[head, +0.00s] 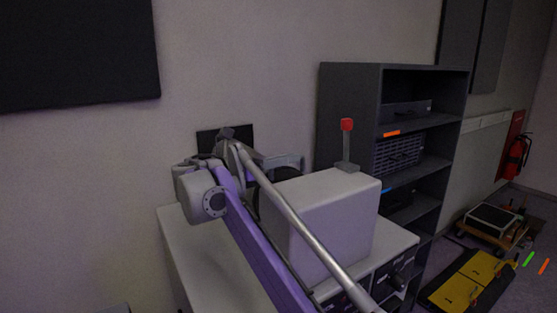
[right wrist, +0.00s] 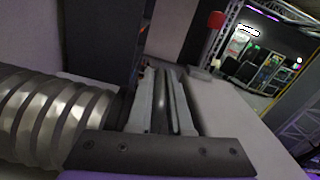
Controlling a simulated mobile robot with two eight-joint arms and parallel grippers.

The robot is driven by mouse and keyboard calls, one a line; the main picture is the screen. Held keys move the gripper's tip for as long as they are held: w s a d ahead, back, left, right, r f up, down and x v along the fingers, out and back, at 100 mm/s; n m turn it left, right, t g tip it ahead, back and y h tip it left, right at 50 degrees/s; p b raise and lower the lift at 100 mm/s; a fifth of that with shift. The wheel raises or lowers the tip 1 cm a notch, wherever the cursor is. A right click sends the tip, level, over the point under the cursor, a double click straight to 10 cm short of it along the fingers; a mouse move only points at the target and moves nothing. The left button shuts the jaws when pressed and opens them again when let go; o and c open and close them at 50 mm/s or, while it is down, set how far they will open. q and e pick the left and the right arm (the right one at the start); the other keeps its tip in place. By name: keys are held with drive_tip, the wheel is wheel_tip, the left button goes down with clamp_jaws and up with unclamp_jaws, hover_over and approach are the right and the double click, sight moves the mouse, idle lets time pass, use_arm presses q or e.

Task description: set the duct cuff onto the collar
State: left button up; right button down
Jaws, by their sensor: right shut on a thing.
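My right gripper (head: 285,163) is beside the left side of a pale box, partly hidden by my arm. In the right wrist view, its two pale fingers (right wrist: 162,105) are close together. A silver ribbed duct (right wrist: 40,118) comes in from the left and runs to a dark end by the fingers. The dark rounded piece at the gripper, which I take to be the duct cuff (head: 283,174), shows only in part. The gripper is shut on it. I cannot make out the collar in either view. My left gripper is not in view.
The pale box (head: 345,215) stands on a white-topped bench (head: 180,235). A dark shelf unit (head: 345,95) stands to the right. Yellow-and-black floor panels (head: 465,283) and a loaded trolley (head: 490,225) lie farther right.

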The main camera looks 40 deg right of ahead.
drive_tip(key=shift+f, duration=0.1)
drive_tip(key=shift+s, duration=0.1)
drive_tip(key=c, duration=1.1)
unclamp_jaws()
drive_tip(key=shift+c, duration=0.2)
drive_tip(key=shift+o, duration=1.3)
drive_tip(key=shift+s, duration=0.3)
drive_tip(key=shift+w, duration=0.15)
